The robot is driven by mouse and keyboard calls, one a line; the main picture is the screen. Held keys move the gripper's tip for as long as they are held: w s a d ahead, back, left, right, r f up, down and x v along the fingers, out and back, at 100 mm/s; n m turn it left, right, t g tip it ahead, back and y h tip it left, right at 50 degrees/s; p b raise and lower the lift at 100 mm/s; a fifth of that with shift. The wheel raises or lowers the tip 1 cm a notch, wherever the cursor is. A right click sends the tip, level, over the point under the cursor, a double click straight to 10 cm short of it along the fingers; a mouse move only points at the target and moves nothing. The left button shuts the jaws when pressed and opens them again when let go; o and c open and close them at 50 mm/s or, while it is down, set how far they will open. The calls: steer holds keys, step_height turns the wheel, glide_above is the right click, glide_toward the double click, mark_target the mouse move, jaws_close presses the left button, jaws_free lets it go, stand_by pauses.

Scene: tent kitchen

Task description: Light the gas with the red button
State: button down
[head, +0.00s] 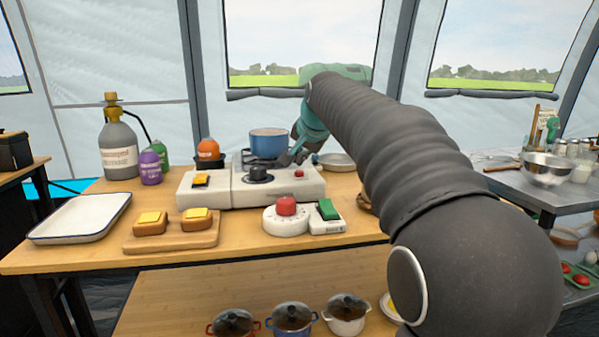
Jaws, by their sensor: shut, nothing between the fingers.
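The white gas stove (215,195) stands on the wooden table with a blue pot (268,143) on its burner. No flame is visible. My gripper (286,159) is shut and empty, pointing down over the stove's right part, just right of the pot and a little behind the red button. It looks apart from the button, but the exact gap is unclear. My arm covers the area to the right.
A white round timer with a red top (286,206) and a device with a green switch (327,210) stand in front of the stove. A bread board (171,240), a white tray (80,218) and a gas bottle (118,148) are at left. Lidded pots (346,312) stand below.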

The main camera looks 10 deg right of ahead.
mark_target(301, 172)
steer(key=shift+f, duration=0.15)
stand_by(0.3)
steer(key=shift+f, duration=0.25)
steer(key=shift+f+b, duration=0.6)
stand_by(0.8)
steer(key=shift+r, duration=0.1)
steer(key=shift+r+p, duration=0.9)
steer(key=shift+p, duration=0.1)
steer(key=shift+r, duration=0.1)
steer(key=shift+r+p, duration=1.9)
steer(key=shift+r, duration=0.5)
steer(key=shift+s, duration=0.1)
